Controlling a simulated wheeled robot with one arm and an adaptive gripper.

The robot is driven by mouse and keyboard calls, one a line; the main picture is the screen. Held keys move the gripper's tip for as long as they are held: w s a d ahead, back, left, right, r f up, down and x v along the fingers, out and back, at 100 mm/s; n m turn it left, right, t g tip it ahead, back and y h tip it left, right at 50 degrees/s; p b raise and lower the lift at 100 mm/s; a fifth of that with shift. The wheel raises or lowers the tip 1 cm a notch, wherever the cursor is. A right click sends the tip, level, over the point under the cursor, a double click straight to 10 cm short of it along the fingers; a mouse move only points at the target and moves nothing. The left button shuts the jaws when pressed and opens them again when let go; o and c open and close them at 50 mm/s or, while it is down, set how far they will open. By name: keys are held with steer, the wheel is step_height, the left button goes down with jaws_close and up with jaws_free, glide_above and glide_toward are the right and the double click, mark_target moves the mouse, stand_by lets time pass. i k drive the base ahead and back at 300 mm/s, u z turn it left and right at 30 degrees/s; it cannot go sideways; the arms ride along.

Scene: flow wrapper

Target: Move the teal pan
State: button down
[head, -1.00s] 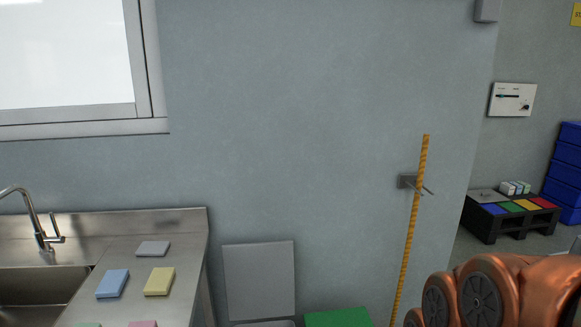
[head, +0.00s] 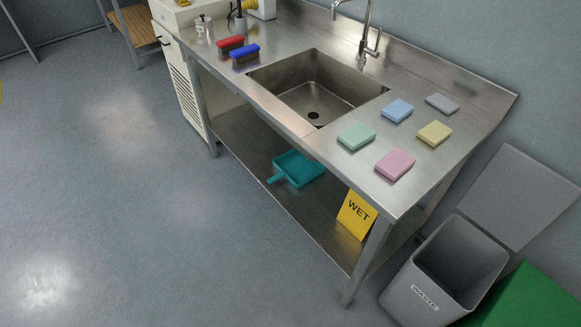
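The teal pan (head: 300,168) is a dustpan with a short handle pointing toward the lower left. It lies on the lower shelf (head: 240,148) of a steel sink table, below the sink. My gripper is not in the head view.
A yellow WET sign (head: 356,214) leans on the same shelf, right of the pan, near a table leg. A grey waste bin (head: 425,296) with its lid open stands right of the table. Several coloured sponges and two brushes lie on the tabletop (head: 330,145). The floor (head: 150,200) at left is clear.

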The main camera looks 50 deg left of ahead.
mark_target(299, 169)
steer(key=u, duration=2.8)
steer(key=i, duration=0.8)
steer(key=u, duration=1.05)
steer(key=i, duration=1.05)
steer(key=z, duration=0.95)
steer(key=i, duration=0.9)
steer(key=z, duration=1)
